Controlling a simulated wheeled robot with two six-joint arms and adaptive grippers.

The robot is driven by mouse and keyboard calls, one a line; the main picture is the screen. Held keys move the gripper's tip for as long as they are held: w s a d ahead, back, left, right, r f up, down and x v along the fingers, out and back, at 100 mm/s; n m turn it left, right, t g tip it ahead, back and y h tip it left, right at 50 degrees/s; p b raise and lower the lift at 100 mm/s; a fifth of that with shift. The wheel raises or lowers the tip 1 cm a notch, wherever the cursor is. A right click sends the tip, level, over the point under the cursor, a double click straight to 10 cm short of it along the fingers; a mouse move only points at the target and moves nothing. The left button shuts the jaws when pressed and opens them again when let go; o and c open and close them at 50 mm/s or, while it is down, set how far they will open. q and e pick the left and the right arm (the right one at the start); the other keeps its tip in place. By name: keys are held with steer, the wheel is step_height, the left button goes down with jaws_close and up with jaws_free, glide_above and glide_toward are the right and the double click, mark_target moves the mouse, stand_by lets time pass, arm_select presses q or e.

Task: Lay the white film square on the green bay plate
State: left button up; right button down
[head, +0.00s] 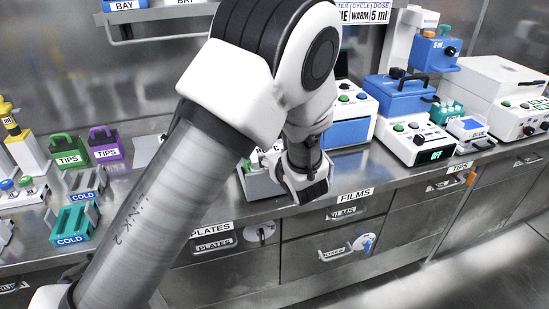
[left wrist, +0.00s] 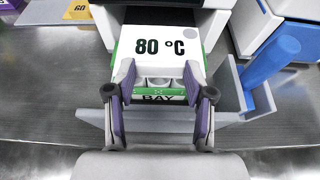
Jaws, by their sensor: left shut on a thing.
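The white film square (left wrist: 160,50), printed 80 °C, is between the fingertips of my left gripper (left wrist: 159,78). In the left wrist view it covers much of the green bay plate (left wrist: 160,92), whose green edges show at its sides. Several wells and the BAY label show at the plate's near side. I cannot tell whether film and plate touch. My right gripper is not in view.
The grey tray's walls stand close around the fingers, with a machine just behind. In the head view the FILMS drawer (head: 348,211) is shut below the bench edge.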

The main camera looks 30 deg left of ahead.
arm_select(q)
steer(key=shift+f+b, duration=0.65)
steer(key=o, duration=0.9)
step_height(320, 180, up, 10)
stand_by(0.4)
